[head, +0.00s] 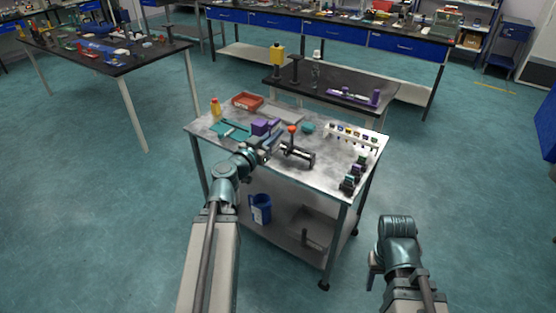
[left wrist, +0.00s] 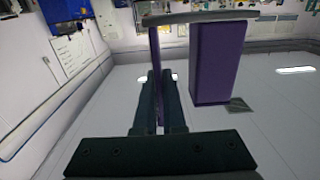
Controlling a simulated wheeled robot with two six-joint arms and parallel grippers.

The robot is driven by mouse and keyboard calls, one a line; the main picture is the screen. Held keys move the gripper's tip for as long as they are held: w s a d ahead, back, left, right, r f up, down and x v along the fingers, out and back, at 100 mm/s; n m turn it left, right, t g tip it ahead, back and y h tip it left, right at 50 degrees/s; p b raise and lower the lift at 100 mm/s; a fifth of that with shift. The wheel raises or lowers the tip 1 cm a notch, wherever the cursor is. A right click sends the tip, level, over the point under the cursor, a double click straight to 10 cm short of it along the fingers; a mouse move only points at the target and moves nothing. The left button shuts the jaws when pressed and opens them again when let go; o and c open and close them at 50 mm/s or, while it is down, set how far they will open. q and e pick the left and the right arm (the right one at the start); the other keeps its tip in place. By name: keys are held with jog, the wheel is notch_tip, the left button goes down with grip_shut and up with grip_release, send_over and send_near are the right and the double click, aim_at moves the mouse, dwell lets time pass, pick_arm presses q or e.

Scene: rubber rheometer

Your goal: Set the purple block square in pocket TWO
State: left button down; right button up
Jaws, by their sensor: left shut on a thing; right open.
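My left gripper (head: 267,143) is at the front of the cart top and is shut on a purple block (head: 263,127). In the left wrist view, the dark fingers (left wrist: 158,97) close on a thin purple part, and the larger purple body (left wrist: 215,65) hangs beside them under a grey plate. In the head view the block shows beside a teal fixture (head: 231,131); whether it touches it, I cannot tell. No pocket label is readable, so I cannot pick out pocket TWO. My right gripper (head: 373,268) is open, low and right of the cart.
The cart (head: 335,172) carries a black clamp with an orange knob (head: 297,150), a red tray (head: 247,101), a yellow bottle (head: 215,108), a white rack (head: 352,135) and dark blocks (head: 352,175). A dark bench (head: 300,85) stands behind.

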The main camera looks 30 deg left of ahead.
notch_tip(320, 180, down, 22)
jog(key=b, duration=2.1)
jog(key=shift+d+r, duration=0.1)
jog(key=shift+r, duration=0.05)
